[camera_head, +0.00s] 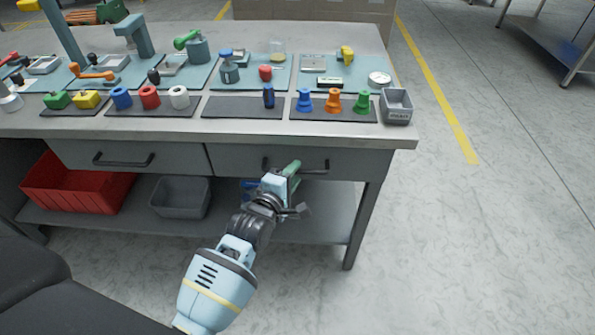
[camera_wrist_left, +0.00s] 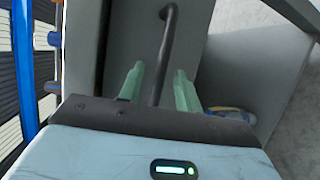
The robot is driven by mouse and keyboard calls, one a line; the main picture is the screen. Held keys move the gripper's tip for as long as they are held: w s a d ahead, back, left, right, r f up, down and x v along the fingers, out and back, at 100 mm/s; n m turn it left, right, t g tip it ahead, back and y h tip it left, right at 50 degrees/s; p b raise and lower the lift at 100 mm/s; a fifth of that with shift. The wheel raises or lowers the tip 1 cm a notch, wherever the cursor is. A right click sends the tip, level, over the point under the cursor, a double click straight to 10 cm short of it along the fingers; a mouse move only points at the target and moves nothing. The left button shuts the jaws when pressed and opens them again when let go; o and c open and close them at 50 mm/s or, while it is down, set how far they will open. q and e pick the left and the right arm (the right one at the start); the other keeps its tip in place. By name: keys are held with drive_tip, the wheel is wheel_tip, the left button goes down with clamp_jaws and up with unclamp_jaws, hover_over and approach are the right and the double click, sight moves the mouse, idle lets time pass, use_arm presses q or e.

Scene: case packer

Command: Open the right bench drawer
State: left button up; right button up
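The right bench drawer (camera_head: 345,164) is a grey front under the right part of the bench top, and it looks shut. Its dark bar handle (camera_head: 317,171) is partly hidden behind my left gripper (camera_head: 292,168). In the left wrist view the drawer front (camera_wrist_left: 135,38) fills the upper middle, and the handle (camera_wrist_left: 165,45) runs down between the two pale green fingers of my left gripper (camera_wrist_left: 158,85). The fingers are apart, one on each side of the bar, with gaps showing. My right gripper is not in view.
The left drawer (camera_head: 75,153) beside it is shut. A red bin (camera_head: 75,192) and a grey bin (camera_head: 180,197) sit on the lower shelf (camera_head: 335,225). The bench top (camera_head: 395,138) holds several coloured parts and a small grey bin (camera_head: 396,106).

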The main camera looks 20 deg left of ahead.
use_arm(q)
drive_tip(key=shift+x, duration=1.2)
drive_tip(key=shift+c, duration=0.3)
clamp_jaws()
